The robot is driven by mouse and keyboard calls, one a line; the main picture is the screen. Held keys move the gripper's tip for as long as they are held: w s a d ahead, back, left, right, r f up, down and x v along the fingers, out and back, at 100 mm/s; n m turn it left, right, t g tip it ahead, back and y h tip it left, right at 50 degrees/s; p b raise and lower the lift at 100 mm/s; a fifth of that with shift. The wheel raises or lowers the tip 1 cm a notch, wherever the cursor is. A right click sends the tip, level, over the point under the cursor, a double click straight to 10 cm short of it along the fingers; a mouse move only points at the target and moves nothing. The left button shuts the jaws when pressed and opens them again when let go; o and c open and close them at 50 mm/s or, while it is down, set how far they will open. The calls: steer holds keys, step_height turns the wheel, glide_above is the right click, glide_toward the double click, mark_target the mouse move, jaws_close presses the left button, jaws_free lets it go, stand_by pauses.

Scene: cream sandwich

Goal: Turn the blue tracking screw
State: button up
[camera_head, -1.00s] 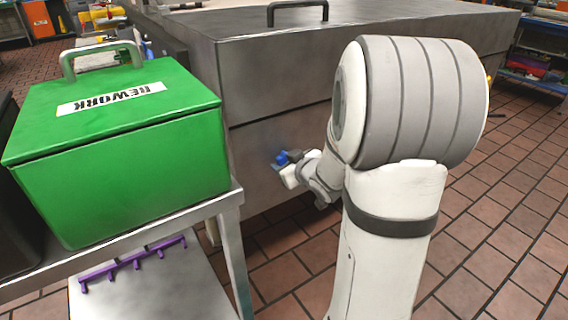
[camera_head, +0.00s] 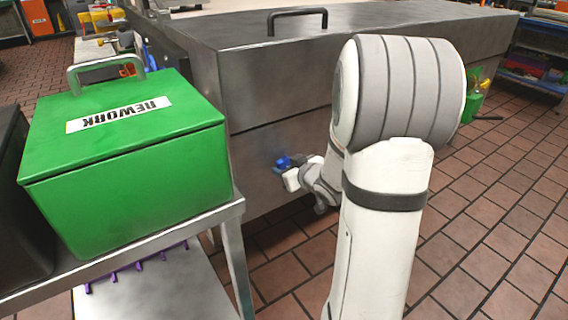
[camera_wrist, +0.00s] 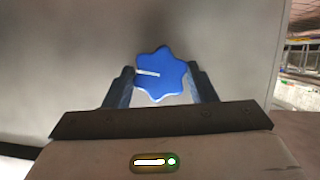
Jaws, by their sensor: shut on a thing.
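The blue tracking screw (camera_wrist: 163,74) is a lobed knob with a white mark on its face. In the wrist view it sits between my two dark fingers, in front of a grey metal panel. The white mark points to the left, tilted slightly. My gripper (camera_wrist: 160,88) is shut on the knob, with one finger on each side. In the head view the blue screw (camera_head: 283,162) shows small on the side of the steel machine (camera_head: 262,195), with my gripper (camera_head: 287,172) at it. My arm hides part of the panel to its right.
A green REWORK box (camera_head: 130,195) stands on a metal cart (camera_head: 228,225) at the left, close to the machine. A purple rack (camera_head: 140,262) lies on the cart's lower shelf. Tiled floor (camera_head: 480,220) is open at the right.

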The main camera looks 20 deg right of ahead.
steer(key=p, duration=0.2)
steer(key=m+y+p, duration=0.1)
steer(key=p, duration=0.1)
steer(key=shift+s+r+m+p, duration=0.1)
steer(key=shift+r+m+p, duration=0.2)
steer(key=shift+p, duration=0.1)
steer(key=m+y+p, duration=0.1)
steer(key=p, duration=0.1)
steer(key=m+y+p, duration=0.1)
steer(key=p, duration=0.2)
steer(key=shift+d+f+m, duration=0.1)
steer(key=shift+f+m, duration=0.1)
steer(key=shift+m, duration=0.1)
steer(key=m+y+p, duration=0.1)
steer(key=m+p, duration=0.1)
steer(key=p, duration=0.2)
steer(key=shift+f+y+p, duration=0.15)
steer(key=shift+y+p, duration=0.15)
steer(key=shift+f+m+t+y+p, duration=0.2)
steer(key=shift+m+t+y+p, duration=0.55)
steer(key=shift+m, duration=2.2)
steer(key=shift+f+m+t+y+p, duration=0.35)
steer(key=shift+m+t+p, duration=0.75)
steer(key=shift+m, duration=1.9)
steer(key=shift+f+m+t+y+p, duration=0.1)
steer(key=shift+m+t+y+p, duration=0.8)
steer(key=shift+m, duration=2.05)
steer(key=shift+h, duration=0.4)
steer(key=o, duration=1)
steer(key=shift+d, duration=0.1)
